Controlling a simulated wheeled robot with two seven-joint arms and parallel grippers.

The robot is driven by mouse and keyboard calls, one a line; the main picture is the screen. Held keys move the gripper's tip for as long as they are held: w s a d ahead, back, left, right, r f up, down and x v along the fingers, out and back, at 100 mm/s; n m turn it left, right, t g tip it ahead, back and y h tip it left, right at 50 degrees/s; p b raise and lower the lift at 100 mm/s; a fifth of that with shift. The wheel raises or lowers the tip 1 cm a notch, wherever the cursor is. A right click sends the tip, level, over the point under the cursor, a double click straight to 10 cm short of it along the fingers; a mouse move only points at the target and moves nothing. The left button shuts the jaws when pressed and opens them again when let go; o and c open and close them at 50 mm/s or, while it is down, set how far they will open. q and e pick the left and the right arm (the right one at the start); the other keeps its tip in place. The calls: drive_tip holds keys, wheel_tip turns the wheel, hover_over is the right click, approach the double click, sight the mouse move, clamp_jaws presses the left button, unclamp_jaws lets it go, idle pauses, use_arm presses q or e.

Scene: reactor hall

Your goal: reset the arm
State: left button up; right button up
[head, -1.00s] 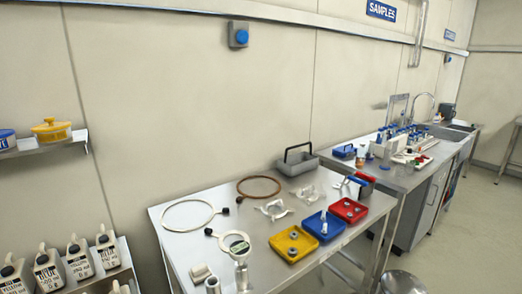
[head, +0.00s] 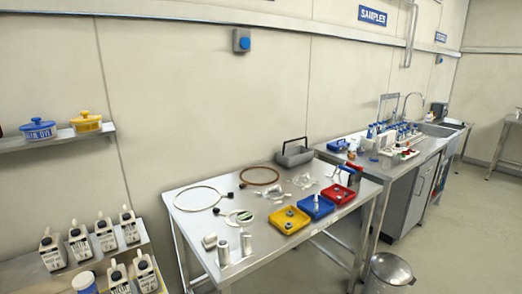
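Neither of my arms nor grippers shows in the head view. A steel table (head: 262,253) stands in the middle against the wall. On it are a yellow tray (head: 289,220), a blue tray (head: 317,207) and a red tray (head: 338,194), each with small parts in it. A pale ring (head: 199,197) and a brown ring (head: 260,175) lie at the back. Two metal cylinders (head: 246,243) stand at the front left. A grey carrier with a handle (head: 294,154) sits at the back right corner.
A left shelf (head: 60,140) holds a blue-lidded tub (head: 38,129) and a yellow tub (head: 86,122). Several labelled jugs (head: 80,240) stand below. A sink bench (head: 400,170) is at right. A steel bin (head: 389,272) stands on the floor, with open floor beyond.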

use_arm(q)
drive_tip(key=w+d+f+m+h, duration=0.1)
drive_tip(key=d+f+m+h, duration=0.2)
drive_tip(key=f, duration=0.5)
drive_tip(key=w+d+f+h, duration=0.1)
drive_tip(key=d+f+h, duration=0.1)
drive_tip(key=d+f, duration=0.5)
drive_tip(key=s+d+f+m+g+h+b, duration=0.25)
drive_tip(key=s+f, duration=0.25)
drive_tip(key=f, duration=0.7)
drive_tip(key=s+d+f+m+g+h+b, duration=0.1)
drive_tip(key=s+d+f+g+h, duration=0.3)
drive_tip(key=f, duration=0.8)
drive_tip(key=s+f+m+g+b, duration=0.2)
drive_tip(key=s+f+g, duration=0.1)
drive_tip(key=s+f, duration=1.2)
drive_tip(key=s+a+f+g+b, duration=0.1)
drive_tip(key=s+a+f+g, duration=0.1)
drive_tip(key=s, duration=1)
drive_tip(key=s+a+f+m+g+b, duration=0.1)
drive_tip(key=s+f, duration=0.4)
drive_tip(key=s, duration=0.7)
drive_tip(key=shift+s+a+f+g+y+b, duration=0.25)
drive_tip(key=shift+a+g+y+b, duration=0.2)
drive_tip(key=shift+a, duration=0.15)
use_arm(e)
wheel_tip(320, 180, down, 8)
drive_tip(key=w+d, duration=0.1)
drive_tip(key=shift+w, duration=0.15)
